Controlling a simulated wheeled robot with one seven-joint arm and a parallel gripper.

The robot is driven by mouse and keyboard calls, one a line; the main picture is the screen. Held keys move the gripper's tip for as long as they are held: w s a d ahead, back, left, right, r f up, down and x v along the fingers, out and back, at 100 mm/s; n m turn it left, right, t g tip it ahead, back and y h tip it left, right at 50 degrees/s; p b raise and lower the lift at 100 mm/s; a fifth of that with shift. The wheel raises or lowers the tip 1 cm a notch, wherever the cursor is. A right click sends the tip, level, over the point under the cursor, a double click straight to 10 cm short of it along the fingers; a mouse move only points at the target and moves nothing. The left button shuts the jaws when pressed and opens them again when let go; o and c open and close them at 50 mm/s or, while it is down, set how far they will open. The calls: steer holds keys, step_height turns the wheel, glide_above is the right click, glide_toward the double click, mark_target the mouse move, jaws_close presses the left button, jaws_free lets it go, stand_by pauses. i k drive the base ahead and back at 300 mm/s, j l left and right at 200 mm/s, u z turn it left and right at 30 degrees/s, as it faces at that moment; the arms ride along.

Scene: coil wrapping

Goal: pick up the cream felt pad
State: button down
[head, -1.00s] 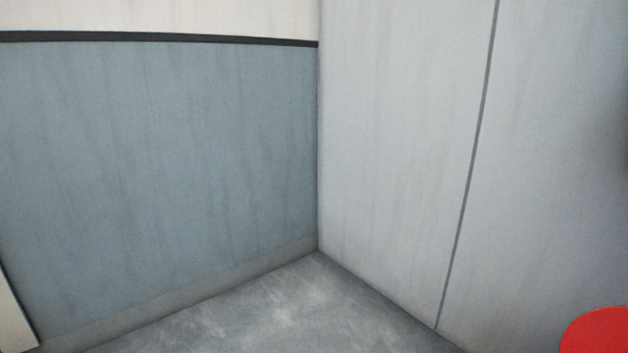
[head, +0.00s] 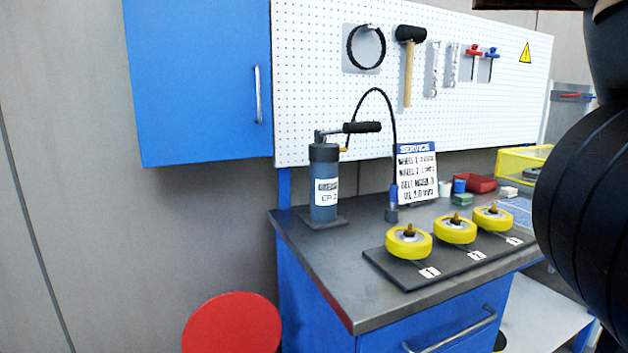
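I cannot make out a cream felt pad with certainty in the head view. A small whitish block (head: 508,191) lies on the far right part of the workbench (head: 330,262), too small to identify. My gripper is not in view. A dark, rounded part of my own arm fills the right edge and hides what is behind it.
Three yellow wheels (head: 408,243) sit on a dark board. A grease pump (head: 324,185), a service sign (head: 416,174), a red tray (head: 475,183) and a yellow bin (head: 522,160) stand behind. A red round top (head: 232,325) is in front. A blue cabinet (head: 198,80) hangs above.

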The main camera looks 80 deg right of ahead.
mark_target(508, 192)
steer(key=z, duration=3.1)
